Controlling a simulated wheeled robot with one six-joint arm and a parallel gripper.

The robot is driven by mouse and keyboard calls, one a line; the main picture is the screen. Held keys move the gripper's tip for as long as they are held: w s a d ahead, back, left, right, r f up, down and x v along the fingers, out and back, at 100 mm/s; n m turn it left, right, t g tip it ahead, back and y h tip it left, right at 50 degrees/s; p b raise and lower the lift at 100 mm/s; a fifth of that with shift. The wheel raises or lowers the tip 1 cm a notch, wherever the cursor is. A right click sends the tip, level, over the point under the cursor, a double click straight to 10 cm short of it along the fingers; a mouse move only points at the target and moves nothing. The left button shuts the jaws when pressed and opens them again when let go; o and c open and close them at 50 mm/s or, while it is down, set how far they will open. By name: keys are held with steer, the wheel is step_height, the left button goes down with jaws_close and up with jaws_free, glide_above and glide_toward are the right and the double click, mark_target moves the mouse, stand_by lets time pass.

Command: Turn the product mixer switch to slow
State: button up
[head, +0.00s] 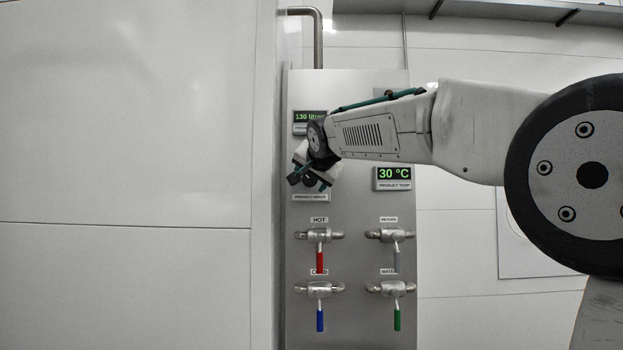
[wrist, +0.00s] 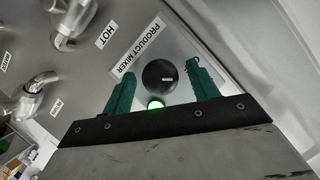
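The product mixer switch (wrist: 160,76) is a round black knob with a short white mark, on a pale plate in the wrist view. The mark points to the right in that picture. A lit green lamp (wrist: 155,103) sits beside the knob, and the PRODUCT MIXER label (wrist: 139,47) is on its other side. My gripper (wrist: 161,69) is open, with one green finger on each side of the knob and gaps between. In the head view my gripper (head: 309,178) is at the panel and largely hides the switch. Slow and fast markings cannot be read.
On the steel panel (head: 350,207), below the switch, are a red-handled HOT valve (head: 320,261), a grey-handled valve (head: 397,261), a blue-handled valve (head: 320,319) and a green-handled valve (head: 397,319). A temperature display (head: 394,174) reads 30 °C. The left wall is clear.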

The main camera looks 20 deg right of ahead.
steer(key=v, duration=0.7)
steer(key=shift+s, duration=0.35)
steer(key=shift+r, duration=0.15)
steer(key=s+d+f+n+g, duration=0.1)
steer(key=s+f+n+g, duration=0.3)
steer(key=f, duration=0.6)
steer(key=s+f+n+g, duration=0.1)
steer(key=s+f+g, duration=0.1)
steer(key=s+f, duration=0.55)
steer(key=s+d+f+n+g, duration=0.1)
steer(key=s+f+g, duration=0.2)
steer(key=s+f, duration=0.9)
steer(key=s+d+f+n+g+y, duration=0.1)
steer(key=s+f+g, duration=0.3)
steer(key=s+f, duration=0.9)
steer(key=s+n, duration=0.1)
steer(key=s, duration=0.4)
steer(key=shift+s+d, duration=0.2)
